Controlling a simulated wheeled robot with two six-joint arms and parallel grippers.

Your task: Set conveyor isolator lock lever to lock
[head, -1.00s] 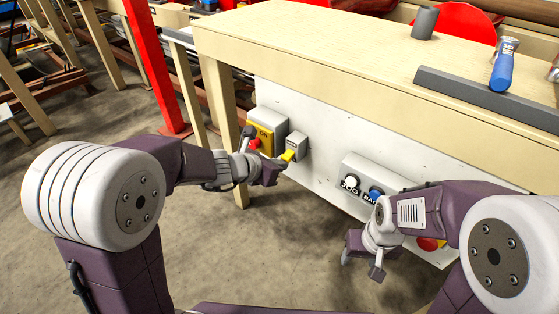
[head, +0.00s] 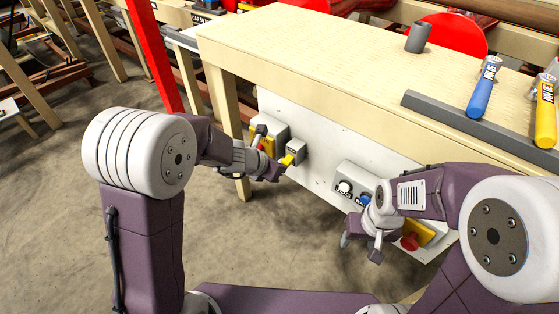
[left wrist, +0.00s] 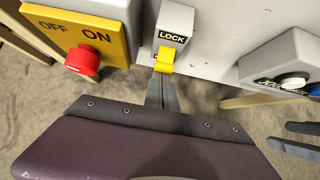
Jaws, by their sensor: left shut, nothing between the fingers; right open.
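The isolator lock lever (head: 288,160) is a small yellow handle on a grey box (head: 296,147) on the white panel. In the left wrist view the lever (left wrist: 165,61) sits below the word LOCK and covers most of a second label. My left gripper (head: 279,173) is shut and empty, just below the lever; its fingers also show in the left wrist view (left wrist: 162,93). I cannot tell whether they touch the lever. My right gripper (head: 359,249) is open and empty, lower right in front of the panel.
A yellow OFF/ON switch plate (left wrist: 82,32) with a red knob (left wrist: 83,61) is left of the lever. A button box (head: 355,186) and a red button on yellow (head: 410,242) are to the right. The workbench top (head: 310,60) overhangs the panel (head: 322,165).

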